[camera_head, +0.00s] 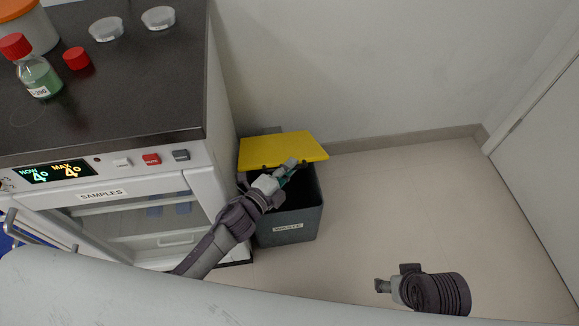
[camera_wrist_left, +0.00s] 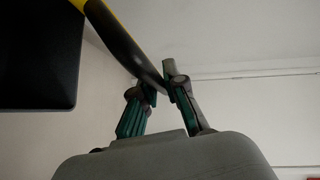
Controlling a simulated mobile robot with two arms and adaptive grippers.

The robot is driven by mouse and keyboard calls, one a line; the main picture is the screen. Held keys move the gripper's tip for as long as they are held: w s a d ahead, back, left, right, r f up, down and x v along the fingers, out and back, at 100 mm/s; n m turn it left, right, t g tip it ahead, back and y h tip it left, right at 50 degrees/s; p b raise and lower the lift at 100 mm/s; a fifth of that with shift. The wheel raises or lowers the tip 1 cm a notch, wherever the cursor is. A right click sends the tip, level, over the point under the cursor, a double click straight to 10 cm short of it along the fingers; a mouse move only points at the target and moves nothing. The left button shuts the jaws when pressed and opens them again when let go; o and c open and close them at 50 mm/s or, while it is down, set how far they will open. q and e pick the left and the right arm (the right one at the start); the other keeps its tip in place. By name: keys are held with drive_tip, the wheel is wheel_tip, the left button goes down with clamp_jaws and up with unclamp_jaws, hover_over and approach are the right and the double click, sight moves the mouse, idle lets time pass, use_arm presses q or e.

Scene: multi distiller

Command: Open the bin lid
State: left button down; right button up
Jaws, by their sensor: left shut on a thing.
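The bin (camera_head: 290,225) is a dark grey box with a white label, on the floor beside the cabinet. Its yellow lid (camera_head: 283,148) is raised and tilted at the back, and the dark inside of the bin shows below it. My left gripper (camera_head: 289,170) is at the lid's front edge, over the bin opening. In the left wrist view, the gripper's fingers (camera_wrist_left: 162,86) are shut on the dark, yellow-edged rim of the lid (camera_wrist_left: 128,45). My right gripper (camera_head: 383,286) is over the floor at the lower right, away from the bin; its finger gap is too small to judge.
The cabinet (camera_head: 145,220) with a dark worktop (camera_head: 140,90) stands left of the bin. A bottle with green liquid (camera_head: 38,80), a red cap (camera_head: 76,58) and two clear dishes are on it. A wall (camera_head: 370,70) is behind the bin. The floor (camera_head: 420,200) to the right is clear.

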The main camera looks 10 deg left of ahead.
use_arm(q)
drive_tip(key=c, duration=1.2)
unclamp_jaws()
wheel_tip(320, 180, up, 10)
drive_tip(key=shift+s+f, duration=0.1)
drive_tip(key=shift+s, duration=0.05)
